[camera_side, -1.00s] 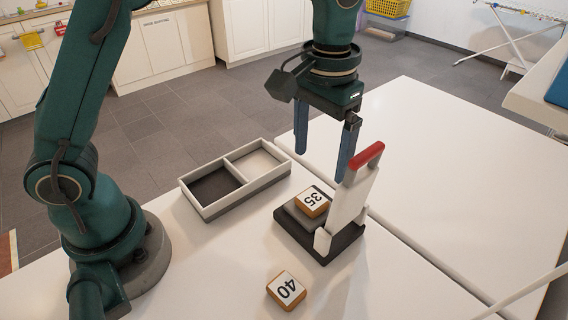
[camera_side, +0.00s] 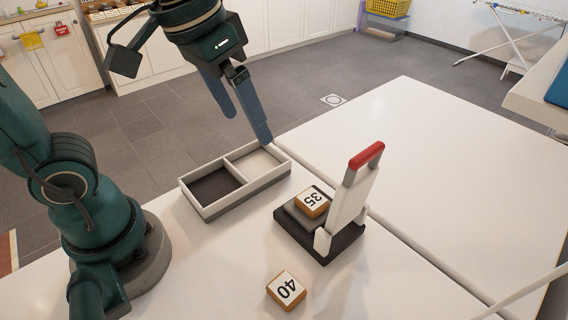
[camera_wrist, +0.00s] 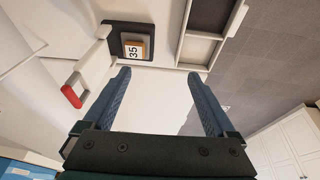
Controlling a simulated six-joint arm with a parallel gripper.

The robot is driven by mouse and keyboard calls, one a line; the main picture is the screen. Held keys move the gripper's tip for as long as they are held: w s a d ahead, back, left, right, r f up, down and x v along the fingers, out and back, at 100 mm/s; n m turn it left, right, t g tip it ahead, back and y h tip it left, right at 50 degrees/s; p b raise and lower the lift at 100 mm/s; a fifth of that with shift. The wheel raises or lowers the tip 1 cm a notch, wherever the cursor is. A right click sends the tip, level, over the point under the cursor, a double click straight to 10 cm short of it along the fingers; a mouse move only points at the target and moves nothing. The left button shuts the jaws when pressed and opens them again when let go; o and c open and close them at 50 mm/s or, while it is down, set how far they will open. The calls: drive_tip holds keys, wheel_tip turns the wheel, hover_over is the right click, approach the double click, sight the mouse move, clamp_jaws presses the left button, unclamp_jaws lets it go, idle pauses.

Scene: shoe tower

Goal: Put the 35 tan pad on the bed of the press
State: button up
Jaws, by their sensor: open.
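The tan pad marked 35 (camera_side: 312,202) lies flat, number up, on the dark bed of the press (camera_side: 297,226). It also shows on the bed in the wrist view (camera_wrist: 134,47). The press has a white upright lever with a red handle (camera_side: 366,155), which stands raised beside the pad. My gripper (camera_side: 248,128) is open and empty, in the air above the far end of the two-part tray, apart from the pad and the press. Its two blue fingers (camera_wrist: 162,84) stand wide apart with nothing between them in the wrist view.
A tan pad marked 40 (camera_side: 287,290) lies on the white table in front of the press. The two-part tray (camera_side: 205,213), one half dark and one light, stands left of the press and looks empty. The table right of the press is clear.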

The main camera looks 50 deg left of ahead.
drive_tip(key=s+a+f+t, duration=0.2)
drive_tip(key=s+f, duration=0.1)
drive_tip(key=s, duration=0.2)
drive_tip(key=shift+s+a+f, duration=0.15)
drive_tip(key=shift+s+f, duration=0.05)
drive_tip(key=shift+f, duration=0.1)
